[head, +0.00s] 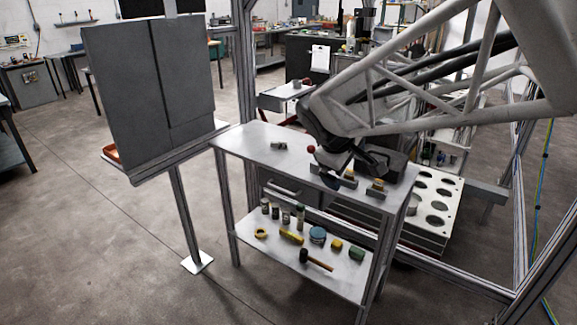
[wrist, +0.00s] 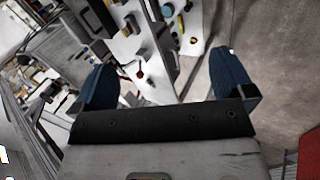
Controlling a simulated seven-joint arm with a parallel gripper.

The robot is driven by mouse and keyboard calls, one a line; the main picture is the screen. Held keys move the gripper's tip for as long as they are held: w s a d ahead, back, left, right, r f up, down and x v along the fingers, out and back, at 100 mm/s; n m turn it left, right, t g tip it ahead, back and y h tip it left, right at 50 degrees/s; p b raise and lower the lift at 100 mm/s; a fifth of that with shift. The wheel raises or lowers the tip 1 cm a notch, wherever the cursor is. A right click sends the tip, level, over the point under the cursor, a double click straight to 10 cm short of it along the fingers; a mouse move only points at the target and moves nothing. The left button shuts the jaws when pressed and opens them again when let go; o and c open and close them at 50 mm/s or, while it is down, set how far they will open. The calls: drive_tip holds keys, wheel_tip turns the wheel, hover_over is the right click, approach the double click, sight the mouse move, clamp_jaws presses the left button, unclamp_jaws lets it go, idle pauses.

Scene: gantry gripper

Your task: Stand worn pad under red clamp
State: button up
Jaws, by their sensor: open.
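A red knob (head: 311,149), likely the top of the red clamp, shows at the bench top beside my gripper; its lower part is hard to make out. A red knob also shows between my fingers in the wrist view (wrist: 140,73), on the pale bench top. I cannot tell which small piece is the worn pad; a small grey-tan piece (head: 279,145) lies on the bench top left of the red knob. My gripper (wrist: 165,82) is open and empty, with its blue fingers wide apart. In the head view my dark wrist is above the bench and hides part of it.
The bench top (head: 245,139) is clear at its left end. Two small yellow-topped pieces (head: 377,185) stand at its front right. The lower shelf (head: 262,240) holds jars, tape and a mallet (head: 316,260). A grey panel (head: 150,90) stands left; a tray with round holes (head: 432,205) sits right.

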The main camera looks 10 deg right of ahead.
drive_tip(key=s+a+f+m+y, duration=0.1)
drive_tip(key=s+m, duration=0.1)
drive_tip(key=s, duration=0.5)
drive_tip(key=s+a+f+m+g+y, duration=0.1)
drive_tip(key=s+a+f+m+y, duration=0.1)
drive_tip(key=s, duration=0.6)
drive_tip(key=s+a+f+m+y, duration=0.1)
drive_tip(key=s+m, duration=0.2)
drive_tip(key=s, duration=0.4)
drive_tip(key=shift+s+a+f+m+g, duration=0.2)
drive_tip(key=shift+a+f+m+g, duration=0.1)
drive_tip(key=shift+m, duration=0.1)
drive_tip(key=c, duration=1)
drive_tip(key=shift+w+r, duration=0.15)
